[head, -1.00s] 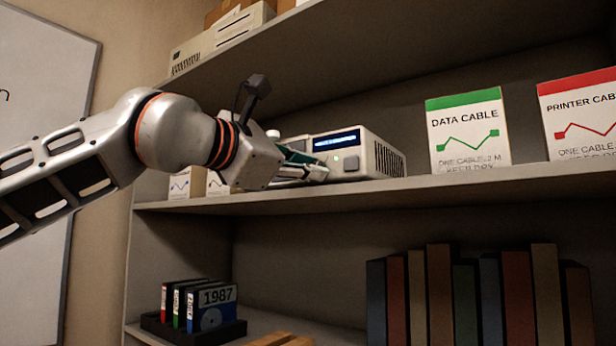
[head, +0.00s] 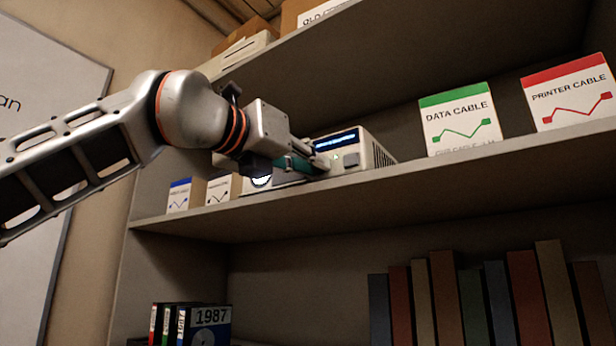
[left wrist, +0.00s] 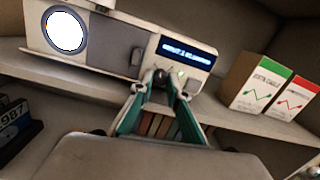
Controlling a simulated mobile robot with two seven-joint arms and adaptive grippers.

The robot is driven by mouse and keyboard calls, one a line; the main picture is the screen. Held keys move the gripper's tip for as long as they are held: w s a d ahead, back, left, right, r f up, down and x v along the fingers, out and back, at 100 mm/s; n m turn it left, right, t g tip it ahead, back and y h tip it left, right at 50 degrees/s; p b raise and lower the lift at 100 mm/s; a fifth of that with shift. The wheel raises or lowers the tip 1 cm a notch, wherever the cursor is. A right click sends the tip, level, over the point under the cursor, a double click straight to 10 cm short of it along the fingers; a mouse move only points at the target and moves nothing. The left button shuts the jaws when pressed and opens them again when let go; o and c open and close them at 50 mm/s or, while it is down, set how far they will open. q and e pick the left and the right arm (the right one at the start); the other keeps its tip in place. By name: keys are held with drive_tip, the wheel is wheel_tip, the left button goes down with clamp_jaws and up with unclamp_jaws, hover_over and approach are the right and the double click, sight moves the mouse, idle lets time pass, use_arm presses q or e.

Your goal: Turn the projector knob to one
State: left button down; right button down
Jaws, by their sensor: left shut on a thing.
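The projector (head: 375,157) is a pale box on the middle shelf with a lit blue display (head: 336,141). The left wrist view shows its front (left wrist: 110,47), with a bright round lens on the left and the display (left wrist: 188,53) on the right. A small dark knob (left wrist: 160,76) sits below the display's left end, partly hidden by the fingertips. My left gripper (head: 318,163), with green fingers, reaches the projector's front from the left. In the left wrist view its fingertips (left wrist: 165,84) are closed around the knob. My right gripper is out of view.
A green-topped data cable box (head: 459,120) and a red-topped printer cable box (head: 568,92) stand right of the projector. Small boxes (head: 179,195) stand at the shelf's left. The upper shelf (head: 400,55) overhangs. Books (head: 445,290) and 1987 disks (head: 208,322) are below.

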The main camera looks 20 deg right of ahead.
use_arm(q)
drive_tip(key=n+b, duration=0.1)
drive_tip(key=n, duration=0.3)
drive_tip(key=shift+r, duration=0.1)
idle(0.6)
drive_tip(key=c, duration=2.2)
unclamp_jaws()
drive_tip(key=v, duration=1.2)
drive_tip(key=shift+s, duration=0.15)
